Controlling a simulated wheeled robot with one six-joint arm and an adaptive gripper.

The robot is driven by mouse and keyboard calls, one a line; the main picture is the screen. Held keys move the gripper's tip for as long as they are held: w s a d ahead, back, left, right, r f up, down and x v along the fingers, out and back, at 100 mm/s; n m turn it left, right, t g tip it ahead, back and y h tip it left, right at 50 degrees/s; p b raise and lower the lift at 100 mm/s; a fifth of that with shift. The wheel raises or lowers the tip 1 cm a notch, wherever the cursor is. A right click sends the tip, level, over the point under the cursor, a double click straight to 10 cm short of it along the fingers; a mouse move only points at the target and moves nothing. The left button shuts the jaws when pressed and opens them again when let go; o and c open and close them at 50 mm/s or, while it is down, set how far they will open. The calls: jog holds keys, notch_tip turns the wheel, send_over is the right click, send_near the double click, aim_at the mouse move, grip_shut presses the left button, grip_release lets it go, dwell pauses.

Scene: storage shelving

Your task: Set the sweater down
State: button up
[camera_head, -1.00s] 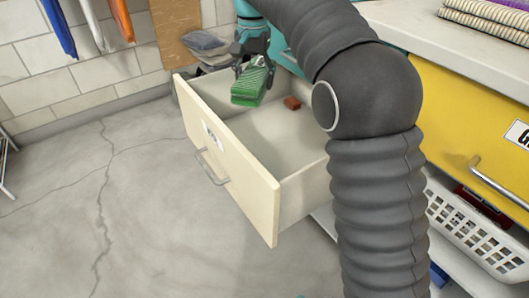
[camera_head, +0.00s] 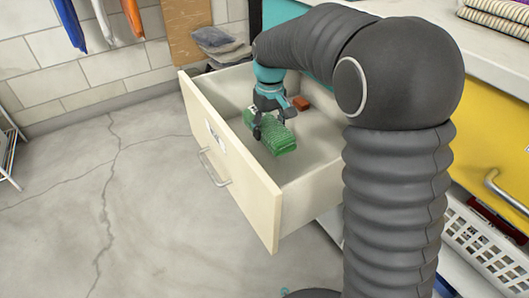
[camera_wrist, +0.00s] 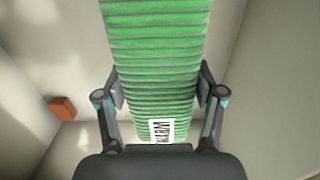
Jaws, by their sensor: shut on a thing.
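The sweater is a folded green striped bundle (camera_head: 278,138) inside the open cream drawer (camera_head: 230,165). My gripper (camera_head: 268,125) is shut on the sweater, with a finger on each side of it. In the wrist view the sweater (camera_wrist: 155,60) runs up between the two fingers (camera_wrist: 160,95), and a white label with dark letters shows near its lower end. The sweater is low in the drawer; whether it touches the drawer floor I cannot tell. My arm hides part of the drawer's right side.
A small red-brown block (camera_head: 301,103) lies in the drawer towards the back, apart from the sweater; it also shows in the wrist view (camera_wrist: 62,107). Dark folded cloths (camera_head: 217,42) lie behind the drawer. A white basket (camera_head: 480,245) is at right. The drawer floor around the sweater is mostly clear.

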aim_at(268, 158)
notch_tip(268, 158, down, 9)
jog(key=shift+a+r+b, duration=0.1)
jog(key=shift+r+b, duration=0.1)
jog(key=shift+b, duration=0.4)
jog(key=shift+f, duration=0.1)
jog(key=o, duration=1.5)
